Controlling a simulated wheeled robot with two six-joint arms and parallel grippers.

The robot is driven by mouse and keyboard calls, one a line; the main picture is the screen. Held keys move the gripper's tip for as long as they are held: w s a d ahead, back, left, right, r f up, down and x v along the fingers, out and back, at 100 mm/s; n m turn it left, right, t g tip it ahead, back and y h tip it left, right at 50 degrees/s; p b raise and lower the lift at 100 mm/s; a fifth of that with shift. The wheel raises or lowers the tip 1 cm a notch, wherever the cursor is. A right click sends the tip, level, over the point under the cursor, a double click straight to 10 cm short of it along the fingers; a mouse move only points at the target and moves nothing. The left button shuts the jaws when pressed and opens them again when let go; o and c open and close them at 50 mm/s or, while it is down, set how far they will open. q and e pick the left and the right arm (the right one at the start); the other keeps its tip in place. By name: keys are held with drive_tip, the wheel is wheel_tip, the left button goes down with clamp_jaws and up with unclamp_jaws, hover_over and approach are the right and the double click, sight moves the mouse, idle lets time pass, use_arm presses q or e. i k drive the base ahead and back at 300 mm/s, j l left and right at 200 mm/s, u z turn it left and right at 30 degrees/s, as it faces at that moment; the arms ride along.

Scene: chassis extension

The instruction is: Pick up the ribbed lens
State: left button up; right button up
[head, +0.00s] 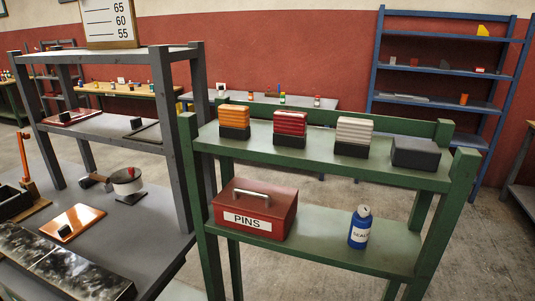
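Three ribbed blocks that look like lenses stand in black holders on the top board of a green shelf (325,160). The left one is an orange ribbed lens (235,117). The middle one is a red ribbed lens (290,123). The right one is a white ribbed lens (354,131). A fourth black holder (416,153) at the right end shows no lens in it. Neither of my grippers is in view.
A red PINS box (254,212) and a blue bottle (360,227) stand on the green shelf's lower board. A grey workbench (125,222) with a rack is at left. A blue shelf (445,70) stands behind. Floor (490,250) at right is clear.

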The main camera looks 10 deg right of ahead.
sight(65, 228)
drive_tip(key=i+j+z, duration=0.25)
drive_tip(key=j, duration=0.8)
drive_tip(key=k+j+z, duration=0.1)
drive_tip(key=j+z, duration=0.15)
drive_tip(key=j, duration=0.75)
